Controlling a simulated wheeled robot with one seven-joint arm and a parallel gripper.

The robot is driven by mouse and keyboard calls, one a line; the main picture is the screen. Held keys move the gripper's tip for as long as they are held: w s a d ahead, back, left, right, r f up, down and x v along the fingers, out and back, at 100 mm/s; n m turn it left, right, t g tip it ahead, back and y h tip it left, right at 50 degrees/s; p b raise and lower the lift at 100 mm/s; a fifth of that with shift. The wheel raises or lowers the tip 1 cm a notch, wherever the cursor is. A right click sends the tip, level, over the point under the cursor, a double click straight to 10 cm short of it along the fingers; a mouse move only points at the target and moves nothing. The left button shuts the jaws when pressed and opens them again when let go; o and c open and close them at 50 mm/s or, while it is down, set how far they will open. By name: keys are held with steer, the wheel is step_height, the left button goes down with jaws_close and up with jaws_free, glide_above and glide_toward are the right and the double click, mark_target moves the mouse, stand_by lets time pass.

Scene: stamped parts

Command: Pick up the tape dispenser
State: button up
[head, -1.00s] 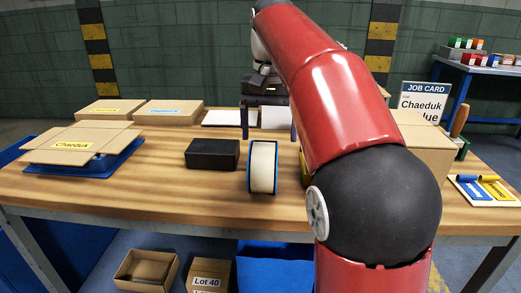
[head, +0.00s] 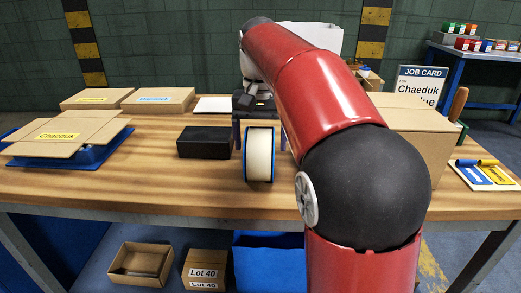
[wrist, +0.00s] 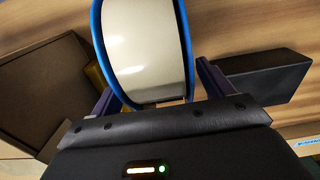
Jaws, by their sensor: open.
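The tape dispenser (head: 259,156) looks like a wide cream roll with blue rims. It stands upright on the wooden table, right of a black box. My gripper (head: 260,132) is open just behind it, with one dark finger showing at each side. In the wrist view the tape dispenser (wrist: 145,45) lies between the spread fingers of my gripper (wrist: 157,88). The fingers look apart from its sides, though contact on the right side is hard to tell. The lower part of each finger is hidden in the head view.
The black box (head: 204,142) stands close on the left. A cardboard box (head: 415,135) is on the right, partly behind my arm. A blue tray (head: 90,155) with cardboard on it is at the far left. The front strip of table (head: 150,190) is clear.

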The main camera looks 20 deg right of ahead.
steer(key=c, duration=1.1)
steer(key=shift+o, duration=0.2)
steer(key=shift+r, duration=0.15)
